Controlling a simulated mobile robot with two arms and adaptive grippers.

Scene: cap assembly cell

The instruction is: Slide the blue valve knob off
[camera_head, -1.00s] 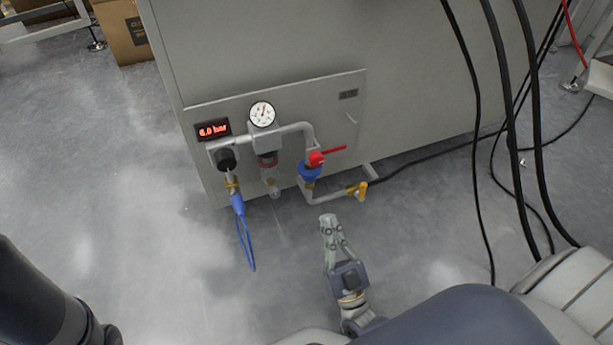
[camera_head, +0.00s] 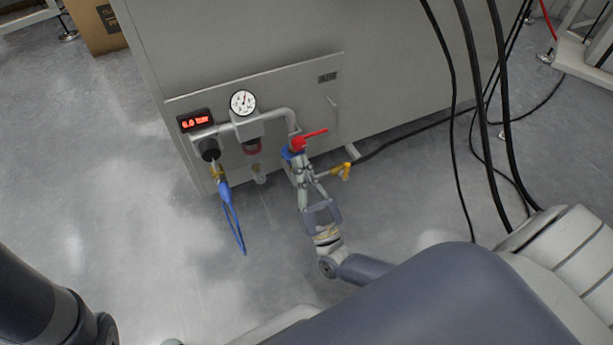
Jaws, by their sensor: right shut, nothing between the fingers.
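The blue valve knob (camera_head: 286,154) sits on the pipe below the red valve handle (camera_head: 314,135), on the front panel of the grey cabinet. My right gripper (camera_head: 300,160) is shut and empty, with its fingertips in front of the knob and just under the red handle. The fingers hide most of the knob; only its left edge shows. I cannot tell whether they touch it. My left gripper is out of view.
The panel (camera_head: 330,110) also carries a gauge (camera_head: 243,102), a display (camera_head: 195,120) reading 6.0 bar and a yellow fitting (camera_head: 345,171). A blue hose (camera_head: 233,215) hangs at left. Black cables (camera_head: 460,120) run down at right.

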